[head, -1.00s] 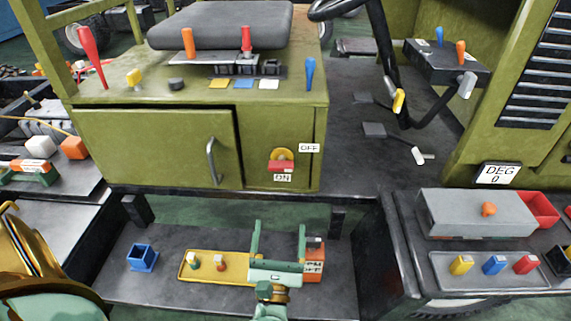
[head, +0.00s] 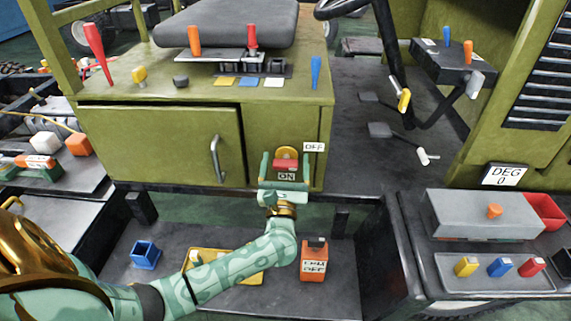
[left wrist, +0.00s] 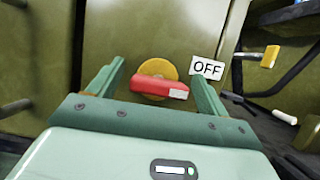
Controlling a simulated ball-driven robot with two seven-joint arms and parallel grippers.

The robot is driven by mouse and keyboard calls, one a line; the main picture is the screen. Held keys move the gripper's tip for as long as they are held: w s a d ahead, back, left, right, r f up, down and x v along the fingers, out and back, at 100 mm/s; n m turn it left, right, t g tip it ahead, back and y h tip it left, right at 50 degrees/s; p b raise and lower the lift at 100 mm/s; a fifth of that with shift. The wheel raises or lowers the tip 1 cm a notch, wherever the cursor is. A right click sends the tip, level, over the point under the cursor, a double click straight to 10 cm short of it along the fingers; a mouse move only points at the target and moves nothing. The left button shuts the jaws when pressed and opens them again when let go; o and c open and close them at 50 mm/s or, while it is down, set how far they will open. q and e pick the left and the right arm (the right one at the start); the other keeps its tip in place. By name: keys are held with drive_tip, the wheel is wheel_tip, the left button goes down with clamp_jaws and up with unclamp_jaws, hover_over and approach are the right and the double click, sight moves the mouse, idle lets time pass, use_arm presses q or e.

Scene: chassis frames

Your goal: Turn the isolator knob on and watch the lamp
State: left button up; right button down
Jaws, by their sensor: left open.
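The isolator knob is a red bar (head: 286,164) on a yellow disc (head: 287,152), set in the green cabinet front. My left gripper (head: 285,158) is open in front of the knob, a finger on either side. In the left wrist view the red bar (left wrist: 160,88) lies nearly level between the open fingers (left wrist: 155,75); contact cannot be told. I cannot pick out the lamp for certain. My right gripper is not in view.
Below, an orange box with a partly legible OFF label (head: 314,262), a blue holder (head: 145,254) and a yellow tray (head: 255,278) sit on a dark shelf. A door handle (head: 216,158) projects left of the knob.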

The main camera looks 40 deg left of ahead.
use_arm(q)
drive_tip(key=c, duration=1)
